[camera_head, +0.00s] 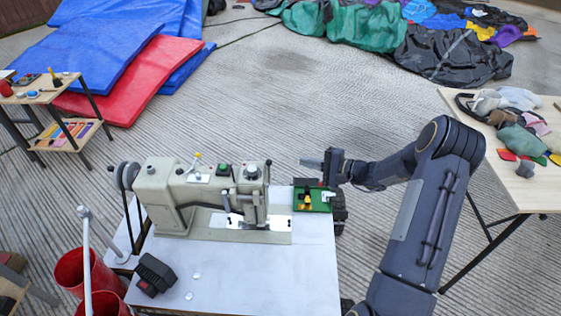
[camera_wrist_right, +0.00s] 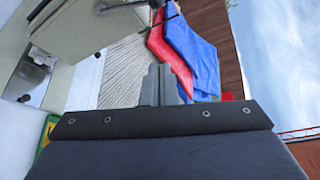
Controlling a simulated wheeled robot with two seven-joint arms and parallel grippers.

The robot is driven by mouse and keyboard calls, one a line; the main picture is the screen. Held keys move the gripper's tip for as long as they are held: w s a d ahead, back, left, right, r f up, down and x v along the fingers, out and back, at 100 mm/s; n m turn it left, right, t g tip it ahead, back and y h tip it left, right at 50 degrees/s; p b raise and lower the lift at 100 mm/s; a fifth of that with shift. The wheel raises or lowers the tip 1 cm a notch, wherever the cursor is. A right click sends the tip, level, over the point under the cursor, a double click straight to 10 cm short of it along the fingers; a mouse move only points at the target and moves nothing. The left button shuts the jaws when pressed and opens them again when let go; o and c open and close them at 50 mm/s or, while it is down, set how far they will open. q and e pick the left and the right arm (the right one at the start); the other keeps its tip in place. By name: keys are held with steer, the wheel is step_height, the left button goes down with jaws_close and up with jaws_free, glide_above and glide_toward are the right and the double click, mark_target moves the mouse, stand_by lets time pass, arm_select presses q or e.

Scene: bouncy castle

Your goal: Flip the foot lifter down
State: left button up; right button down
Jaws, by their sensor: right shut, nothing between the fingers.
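A beige sewing machine (camera_head: 205,190) stands on a light table (camera_head: 250,275) in the head view. Its needle end, with the presser area (camera_head: 238,215), is at its right; the foot lifter is too small to make out. My right gripper (camera_head: 305,163) reaches in from the right, just right of the machine head and above the green tray, pointing left. It is shut and empty, apart from the machine. In the right wrist view the shut fingers (camera_wrist_right: 163,85) show at the centre, with part of the machine (camera_wrist_right: 75,28) at the upper left. My left gripper is not in view.
A green tray (camera_head: 302,206) with small items lies at the table's right end. A dark box (camera_head: 155,274) sits at the front left. Red bins (camera_head: 75,268) stand left. A side table (camera_head: 527,190) with fabric scraps stands right. The table's front middle is clear.

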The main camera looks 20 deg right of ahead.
mark_target(269, 172)
steer(key=w+a+p, duration=0.1)
steer(key=w+a, duration=0.3)
steer(key=a, duration=0.4)
steer(key=shift+w+a, duration=0.15)
steer(key=shift+a, duration=0.05)
stand_by(0.3)
